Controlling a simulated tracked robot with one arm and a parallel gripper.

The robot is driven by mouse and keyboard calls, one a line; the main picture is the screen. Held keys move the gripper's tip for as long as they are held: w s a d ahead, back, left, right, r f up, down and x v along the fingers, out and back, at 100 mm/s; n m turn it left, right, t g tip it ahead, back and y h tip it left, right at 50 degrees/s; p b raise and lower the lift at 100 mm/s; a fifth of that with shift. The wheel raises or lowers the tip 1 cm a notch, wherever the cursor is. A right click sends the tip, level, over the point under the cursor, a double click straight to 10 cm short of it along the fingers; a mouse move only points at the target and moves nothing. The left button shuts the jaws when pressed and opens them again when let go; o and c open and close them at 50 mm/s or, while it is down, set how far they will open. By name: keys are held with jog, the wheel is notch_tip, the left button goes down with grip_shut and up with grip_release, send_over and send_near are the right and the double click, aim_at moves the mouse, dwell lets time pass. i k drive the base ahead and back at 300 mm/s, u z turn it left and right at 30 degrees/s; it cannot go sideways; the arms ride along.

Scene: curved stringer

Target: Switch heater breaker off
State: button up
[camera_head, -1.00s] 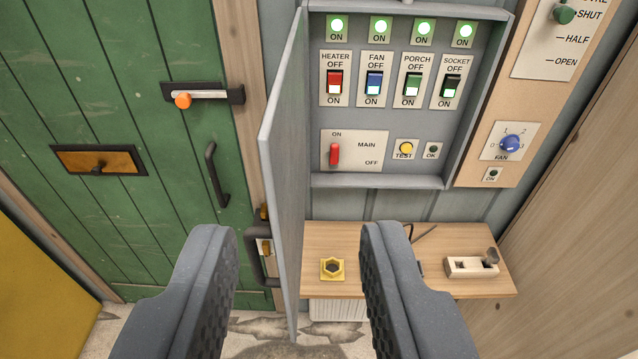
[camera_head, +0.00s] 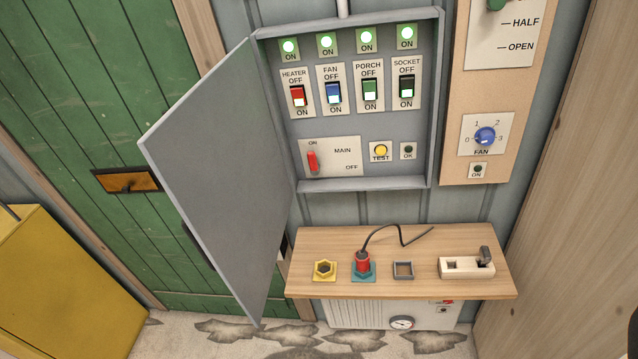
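The heater breaker (camera_head: 298,96) is a red rocker at the left of the breaker row, labelled HEATER, with OFF above and ON below. Its white part shows at the bottom, by ON, and the green lamp (camera_head: 289,47) above it is lit. It sits in the open grey breaker box (camera_head: 410,180) on the wall. Blue fan, green porch and dark socket breakers stand to its right, with lit lamps above them. The red main lever (camera_head: 312,161) is below, at the ON side.
The box door (camera_head: 215,175) hangs open to the left, jutting toward me. A wooden shelf (camera_head: 350,243) below carries a red plug (camera_head: 361,262) with a black cable, and a slider block (camera_head: 466,267). A fan dial panel (camera_head: 450,150) is at right, a yellow cabinet (camera_head: 70,280) at lower left.

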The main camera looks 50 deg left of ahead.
aim_at(298, 94)
jog(key=z, duration=0.6)
jog(key=k, duration=1.45)
jog(key=u, duration=1.3)
jog(key=i, duration=1.25)
